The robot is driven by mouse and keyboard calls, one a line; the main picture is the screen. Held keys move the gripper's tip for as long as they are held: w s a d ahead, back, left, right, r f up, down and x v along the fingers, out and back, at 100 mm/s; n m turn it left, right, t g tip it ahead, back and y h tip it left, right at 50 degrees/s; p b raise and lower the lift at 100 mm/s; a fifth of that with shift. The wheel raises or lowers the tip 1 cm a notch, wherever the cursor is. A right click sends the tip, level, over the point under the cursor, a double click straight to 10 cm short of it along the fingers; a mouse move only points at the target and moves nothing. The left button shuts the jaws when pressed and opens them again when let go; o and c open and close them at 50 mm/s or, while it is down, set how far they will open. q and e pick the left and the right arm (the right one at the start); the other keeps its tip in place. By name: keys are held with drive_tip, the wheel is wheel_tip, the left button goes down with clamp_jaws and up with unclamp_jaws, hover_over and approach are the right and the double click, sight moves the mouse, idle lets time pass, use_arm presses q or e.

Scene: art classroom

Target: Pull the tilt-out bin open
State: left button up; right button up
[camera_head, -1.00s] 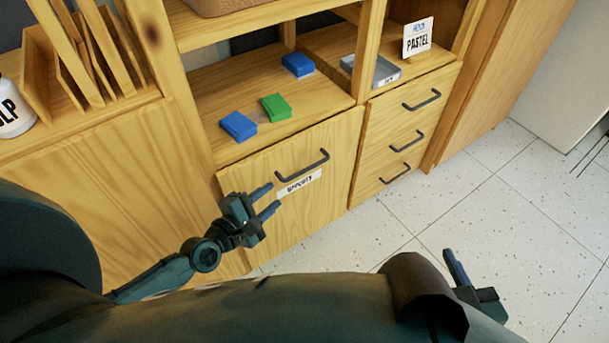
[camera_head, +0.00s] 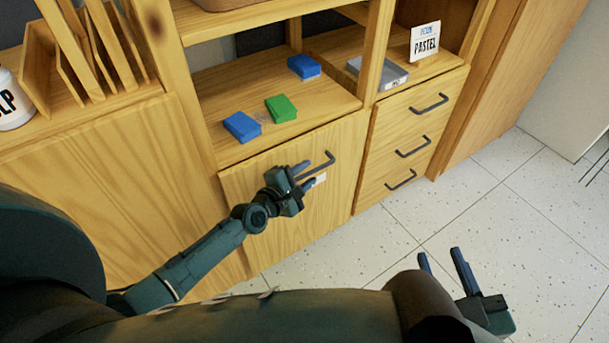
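The tilt-out bin (camera_head: 344,190) is a light wooden front panel low in the cabinet, below the open shelf. It looks shut, flush with the cabinet. It has a dark bar handle (camera_head: 329,161) near its top and a white label (camera_head: 319,179), now partly hidden by my gripper. My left gripper (camera_head: 310,174) is open, with its two blue fingers at the left part of the handle. I cannot tell whether the fingers touch the handle. My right gripper (camera_head: 441,257) is open and empty over the floor at lower right.
Blue blocks (camera_head: 242,127) and a green block (camera_head: 281,108) lie on the shelf above the bin. A stack of drawers (camera_head: 390,150) with dark handles stands to the right, with a grey tray (camera_head: 385,76) above. The speckled floor (camera_head: 500,210) in front is clear.

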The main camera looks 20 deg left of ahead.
use_arm(q)
clamp_jaws()
idle(0.4)
drive_tip(key=shift+s, duration=0.1)
